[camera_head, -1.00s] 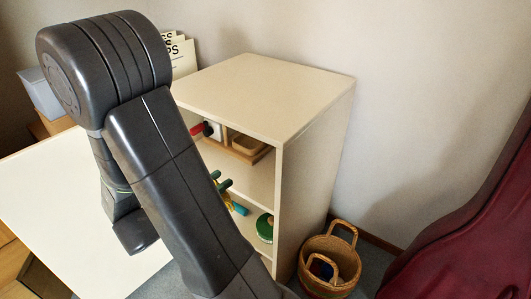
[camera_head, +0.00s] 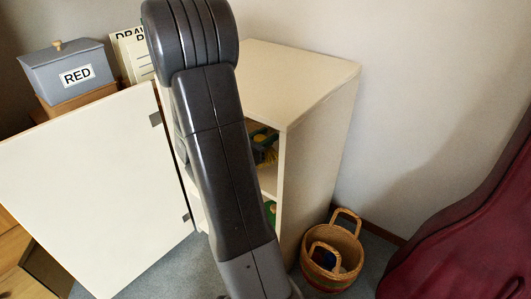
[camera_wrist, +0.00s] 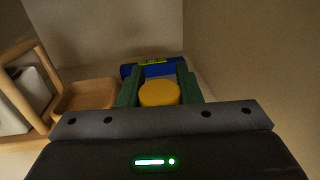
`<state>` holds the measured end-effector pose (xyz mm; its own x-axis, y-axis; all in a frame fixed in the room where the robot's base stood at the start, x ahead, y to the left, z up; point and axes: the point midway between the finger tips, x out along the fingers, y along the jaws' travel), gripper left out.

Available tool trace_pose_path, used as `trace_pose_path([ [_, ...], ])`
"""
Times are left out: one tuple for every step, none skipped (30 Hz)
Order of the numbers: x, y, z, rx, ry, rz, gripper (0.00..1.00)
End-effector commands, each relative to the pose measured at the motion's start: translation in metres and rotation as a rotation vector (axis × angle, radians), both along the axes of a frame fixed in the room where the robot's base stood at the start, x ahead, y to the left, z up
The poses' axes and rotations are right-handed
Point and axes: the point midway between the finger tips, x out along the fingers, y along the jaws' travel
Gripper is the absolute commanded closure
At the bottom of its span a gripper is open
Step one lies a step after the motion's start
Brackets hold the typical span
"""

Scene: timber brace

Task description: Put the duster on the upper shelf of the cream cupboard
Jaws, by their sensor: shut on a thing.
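My gripper (camera_wrist: 160,92) is shut on the duster, with its green fingers on either side of the duster's round yellow part (camera_wrist: 158,94). A blue part of the duster (camera_wrist: 158,70) shows just beyond the fingertips. In the head view, my gripper (camera_head: 264,146) and a bit of yellow show inside the upper opening of the cream cupboard (camera_head: 322,130), largely behind my arm. I cannot tell whether the duster touches the upper shelf (camera_head: 268,181). The cupboard's door (camera_head: 90,180) stands wide open to the left.
A wooden tray (camera_wrist: 86,95) and a wooden frame with a whitish thing (camera_wrist: 28,95) are left of my gripper. The cupboard wall (camera_wrist: 240,60) is close on the right. A basket (camera_head: 331,255) stands on the floor beside the cupboard. A grey box marked RED (camera_head: 68,72) is behind the door.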

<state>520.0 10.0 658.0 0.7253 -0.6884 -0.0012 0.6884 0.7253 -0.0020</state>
Motion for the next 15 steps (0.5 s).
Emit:
trace_pose_path([
  [0.0, 0.001, -0.009, -0.001, 0.0, 0.001, 0.96],
  [0.0, 0.001, -0.011, -0.001, -0.001, 0.001, 0.96],
  [0.0, 0.001, -0.013, -0.001, -0.001, 0.001, 0.96],
  [0.0, 0.001, -0.014, -0.001, -0.001, 0.001, 0.96],
  [0.0, 0.001, -0.016, -0.001, -0.001, 0.001, 0.96],
  [0.0, 0.001, -0.018, -0.001, -0.002, 0.001, 0.96],
  [0.0, 0.001, -0.021, -0.001, -0.002, 0.001, 0.96],
  [0.0, 0.001, -0.025, -0.001, -0.002, 0.001, 0.96],
  [0.0, 0.001, -0.031, -0.001, 0.0, 0.001, 0.96],
  [0.0, 0.001, -0.037, -0.002, 0.001, 0.001, 0.96],
  [0.0, 0.001, -0.042, -0.002, 0.001, 0.001, 0.96],
  [0.0, 0.001, -0.048, -0.001, 0.001, 0.001, 0.96],
  [0.0, 0.001, -0.052, -0.001, 0.001, 0.001, 0.96],
  [0.002, -0.001, -0.054, 0.0, -0.001, -0.001, 0.96],
  [0.003, -0.002, -0.055, 0.001, -0.002, -0.001, 0.96],
])
